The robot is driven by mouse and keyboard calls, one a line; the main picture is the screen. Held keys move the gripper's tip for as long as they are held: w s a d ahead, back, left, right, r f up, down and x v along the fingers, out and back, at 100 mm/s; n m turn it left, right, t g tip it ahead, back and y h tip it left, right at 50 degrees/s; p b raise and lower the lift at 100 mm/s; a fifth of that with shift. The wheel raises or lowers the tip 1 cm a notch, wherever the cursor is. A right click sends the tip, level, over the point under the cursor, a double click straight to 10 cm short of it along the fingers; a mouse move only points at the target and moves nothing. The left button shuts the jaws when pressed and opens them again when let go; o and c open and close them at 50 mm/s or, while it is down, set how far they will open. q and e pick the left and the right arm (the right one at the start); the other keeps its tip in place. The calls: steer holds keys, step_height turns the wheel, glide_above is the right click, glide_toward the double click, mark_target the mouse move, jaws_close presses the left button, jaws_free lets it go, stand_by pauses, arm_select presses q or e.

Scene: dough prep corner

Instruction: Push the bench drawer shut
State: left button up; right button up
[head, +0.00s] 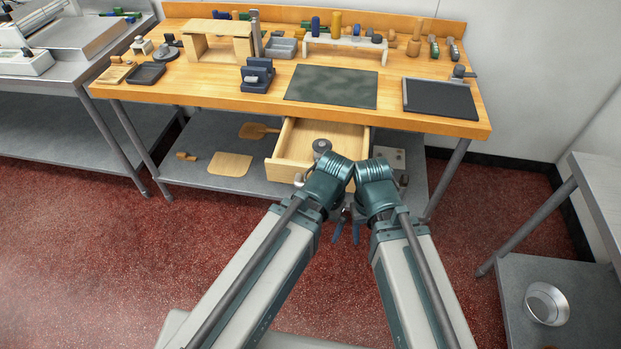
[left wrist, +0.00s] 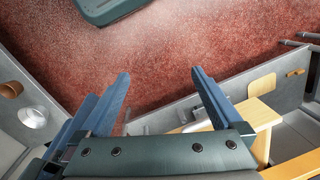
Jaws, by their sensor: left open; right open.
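The bench drawer (head: 290,143) is pale wood and stands pulled out from under the bench's front edge in the head view. My left wrist covers part of its front and right side. My left gripper (left wrist: 160,80) is open and empty in the left wrist view, with red floor showing between its blue fingers.
The wooden bench (head: 240,93) carries a dark mat (head: 331,86), a tray (head: 439,98) and several tools. Its lower shelf (head: 205,136) holds a wooden board (head: 230,164). A metal bowl (head: 547,303) sits on a shelf at right. The floor in front is clear.

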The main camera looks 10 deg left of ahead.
arm_select(q)
steer(key=shift+c, duration=1.1)
steer(key=shift+w+a+f, duration=0.15)
steer(key=shift+w+a, duration=0.1)
steer(key=shift+w, duration=0.05)
steer(key=shift+c, duration=1.2)
steer(key=w+a+m+h+b, duration=0.1)
steer(key=w+a+m, duration=0.1)
steer(key=a, duration=0.1)
steer(key=w+a+f+m+t+h+b, duration=0.1)
steer(key=w+a+m, duration=0.1)
steer(key=w+a, duration=0.1)
steer(key=w+a+f+m+h+b, duration=0.1)
steer(key=w+a+m+h, duration=0.1)
steer(key=shift+w+a+f+m+t, duration=0.1)
steer(key=shift+w+a+m+t, duration=0.15)
steer(key=shift+a+m+t, duration=0.15)
jaws_close()
steer(key=w+a+r+m+t+h+b, duration=0.1)
steer(key=w+a+m+t, duration=0.3)
steer(key=a, duration=0.9)
steer(key=shift+w+a+m+h+b, duration=0.15)
steer(key=shift+w+m+h+b, duration=0.35)
steer(key=shift+m+b, duration=0.45)
